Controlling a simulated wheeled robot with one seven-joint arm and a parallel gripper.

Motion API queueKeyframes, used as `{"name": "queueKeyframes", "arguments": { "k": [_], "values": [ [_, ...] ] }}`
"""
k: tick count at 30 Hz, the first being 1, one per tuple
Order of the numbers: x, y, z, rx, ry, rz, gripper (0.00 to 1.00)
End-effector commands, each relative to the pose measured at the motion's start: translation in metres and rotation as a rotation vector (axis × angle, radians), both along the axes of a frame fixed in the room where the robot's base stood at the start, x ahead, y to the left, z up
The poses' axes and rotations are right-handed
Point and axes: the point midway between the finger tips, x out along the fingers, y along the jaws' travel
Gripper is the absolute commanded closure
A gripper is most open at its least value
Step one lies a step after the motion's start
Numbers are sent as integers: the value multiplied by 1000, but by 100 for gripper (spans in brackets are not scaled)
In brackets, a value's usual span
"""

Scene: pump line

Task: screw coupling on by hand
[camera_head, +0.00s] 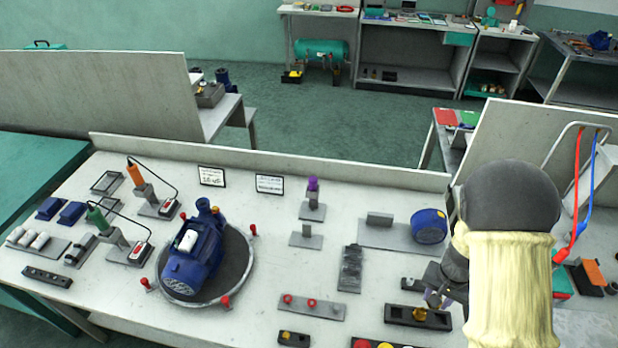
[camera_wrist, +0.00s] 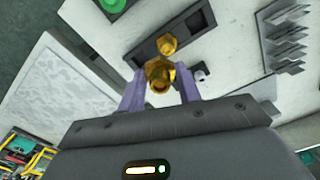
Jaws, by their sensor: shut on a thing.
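My gripper (camera_wrist: 159,86) is shut on a brass coupling (camera_wrist: 158,72), whose open round end and hex sides show between the two purple-grey fingers. A second brass piece (camera_wrist: 168,45) sits just beyond it on a dark tray (camera_wrist: 195,20). In the head view my gripper (camera_head: 433,299) is low over the right part of the bench, next to the dark tray (camera_head: 393,313) with a brass piece (camera_head: 420,313). The arm hides part of this area, and I cannot tell whether the held coupling touches the tray. The blue pump (camera_head: 190,262) stands on a round turntable (camera_head: 243,270), well to the left.
An orange-handled tool (camera_head: 134,173) and a green-handled tool (camera_head: 97,217) stand at the left in holders. A blue round part (camera_head: 430,226) lies on a grey plate behind my gripper. A grey strip (camera_head: 312,306) with red parts lies between pump and tray.

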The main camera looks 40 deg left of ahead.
Motion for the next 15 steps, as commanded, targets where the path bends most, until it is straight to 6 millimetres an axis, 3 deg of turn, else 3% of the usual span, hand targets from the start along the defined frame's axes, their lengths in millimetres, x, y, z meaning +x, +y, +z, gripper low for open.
{"name": "queueKeyframes", "arguments": {
  "k": [1, 9, 12, 15],
  "values": [
    [10, -24, -2, -1, 1, -31, 89],
    [36, -137, -12, 0, 1, -131, 89],
    [38, -167, -15, -1, 0, -154, 89],
    [38, -185, -16, -1, -1, -167, 89]
  ]
}}
